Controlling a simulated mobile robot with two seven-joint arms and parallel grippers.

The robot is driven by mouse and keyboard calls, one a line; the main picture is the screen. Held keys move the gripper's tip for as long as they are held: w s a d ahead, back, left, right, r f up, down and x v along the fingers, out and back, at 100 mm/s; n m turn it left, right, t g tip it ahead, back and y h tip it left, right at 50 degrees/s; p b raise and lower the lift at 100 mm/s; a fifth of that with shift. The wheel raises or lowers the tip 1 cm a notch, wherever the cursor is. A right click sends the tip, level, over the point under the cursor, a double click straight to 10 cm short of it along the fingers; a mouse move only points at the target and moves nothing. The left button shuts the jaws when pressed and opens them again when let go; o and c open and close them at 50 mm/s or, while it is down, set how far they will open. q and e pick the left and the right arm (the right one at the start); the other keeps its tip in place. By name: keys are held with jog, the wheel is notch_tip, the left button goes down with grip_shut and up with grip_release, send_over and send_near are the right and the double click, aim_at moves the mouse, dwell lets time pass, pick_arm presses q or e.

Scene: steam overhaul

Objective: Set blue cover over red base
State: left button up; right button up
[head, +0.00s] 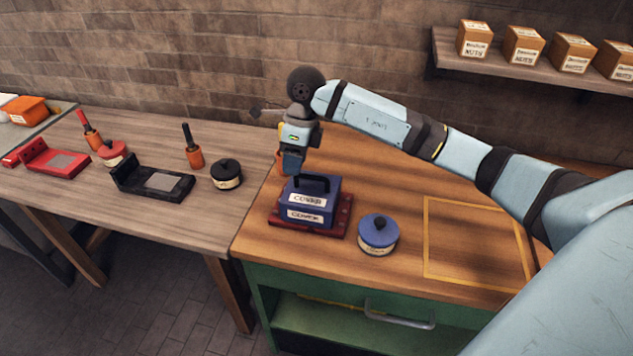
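The blue cover (322,207), a box with a dark handle (313,181) and white labels, stands upright on the red base (342,229) on the wooden top of the green bench. The base's dark red rim shows around the cover's lower edge; the contact under the cover is hidden. My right gripper (291,169) points down at the cover's back left, close to the handle. I cannot tell whether it touches the handle or whether its fingers are open or shut. My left gripper is out of view.
A blue lidded pot (378,235) stands just right of the base. A yellow outlined square (473,243) further right is empty. The left table (140,220) holds a black tray (153,182), a red tray (54,162), a black pot (226,174) and orange-based tools.

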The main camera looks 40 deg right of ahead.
jog(key=s+a+f+m+t+y, duration=0.2)
jog(key=s+a+m+y, duration=0.3)
jog(key=a+y, duration=0.4)
jog(key=s+a+f+m+t+y, duration=0.2)
jog(key=s+a+m+y, duration=0.25)
jog(key=a+y, duration=0.55)
jog(key=s+d+f+m+t+h, duration=0.3)
jog(key=s+f+m+h, duration=0.5)
jog(key=m, duration=0.8)
jog(key=s+d+f+m+t+h, duration=0.4)
jog(key=s+f+m+h, duration=0.4)
jog(key=f+m, duration=0.7)
jog(key=shift+f+m+h, duration=0.15)
jog(key=shift+m+h, duration=0.4)
jog(key=shift+h, duration=0.55)
notch_tip(320, 180, up, 8)
jog(key=p, duration=0.8)
jog(key=shift+d, duration=0.2)
